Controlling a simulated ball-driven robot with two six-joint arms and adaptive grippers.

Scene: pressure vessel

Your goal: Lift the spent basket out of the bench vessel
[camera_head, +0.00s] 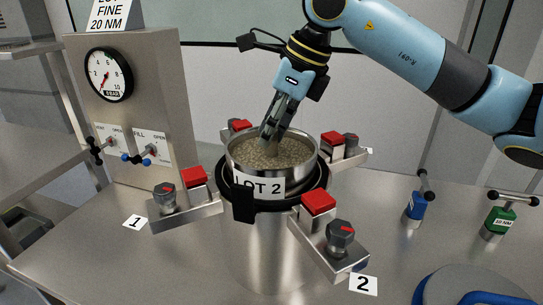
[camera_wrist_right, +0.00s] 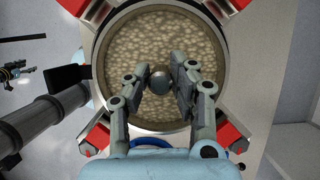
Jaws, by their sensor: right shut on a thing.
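The basket (camera_head: 258,185) is a steel ring full of beige granules, with a "LOT 2" label on its front. It sits at the mouth of the bench vessel (camera_head: 270,245), its rim standing above the vessel's black collar. My right gripper (camera_head: 270,140) reaches down into the basket from above, shut on the basket's central knob. In the right wrist view the round grey knob (camera_wrist_right: 159,78) lies between the fingers of the gripper (camera_wrist_right: 158,80), with granules all around. The lower part of the basket is hidden in the vessel. My left gripper is not in view.
Clamps with red blocks and grey knobs surround the vessel, including one at label 1 (camera_head: 195,177) and one at label 2 (camera_head: 318,204). A gauge panel (camera_head: 150,80) stands at left. Blue (camera_head: 417,205) and green (camera_head: 498,222) handled tools stand at right, near a blue-handled lid (camera_head: 470,285).

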